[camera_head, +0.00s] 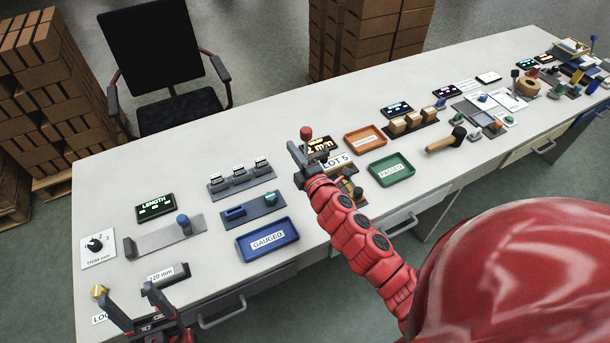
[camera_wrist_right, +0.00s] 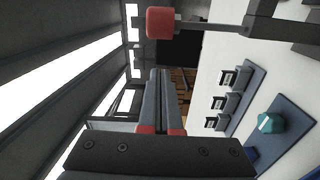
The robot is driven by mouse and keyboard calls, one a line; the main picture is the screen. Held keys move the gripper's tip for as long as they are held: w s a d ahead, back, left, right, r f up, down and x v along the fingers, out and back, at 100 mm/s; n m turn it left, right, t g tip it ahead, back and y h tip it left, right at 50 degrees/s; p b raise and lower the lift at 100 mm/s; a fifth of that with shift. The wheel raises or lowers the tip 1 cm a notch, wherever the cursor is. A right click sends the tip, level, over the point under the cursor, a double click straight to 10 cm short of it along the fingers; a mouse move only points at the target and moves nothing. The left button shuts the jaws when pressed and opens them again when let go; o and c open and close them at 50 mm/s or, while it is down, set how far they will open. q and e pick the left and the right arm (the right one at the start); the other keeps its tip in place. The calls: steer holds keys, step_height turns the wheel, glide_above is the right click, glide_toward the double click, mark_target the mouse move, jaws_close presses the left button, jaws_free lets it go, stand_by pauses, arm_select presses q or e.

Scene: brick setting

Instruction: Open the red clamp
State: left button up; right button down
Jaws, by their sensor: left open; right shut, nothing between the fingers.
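The red clamp shows as a red knob (camera_head: 306,133) just above and beyond my right gripper in the head view; its base is hidden or hard to make out behind the gripper. In the right wrist view the red knob (camera_wrist_right: 160,22) sits on a grey rod joined to a dark bar, just beyond the fingertips. My right gripper (camera_head: 295,153) is shut and empty; its fingers (camera_wrist_right: 160,78) lie together near the knob, and I cannot tell if they touch it. My left gripper (camera_head: 128,300) is open and empty over the near left part of the table.
A blue tray marked GAUGED (camera_head: 248,252) and a green tray (camera_head: 379,176) lie either side of my right arm. An orange tray (camera_head: 354,143) is to the gripper's right. A grey rack with several blocks (camera_head: 218,190) is to its left. A black chair (camera_head: 160,60) stands behind the table.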

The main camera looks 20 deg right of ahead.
steer(key=s+b, duration=0.1)
steer(key=s, duration=0.9)
steer(key=shift+s, duration=0.1)
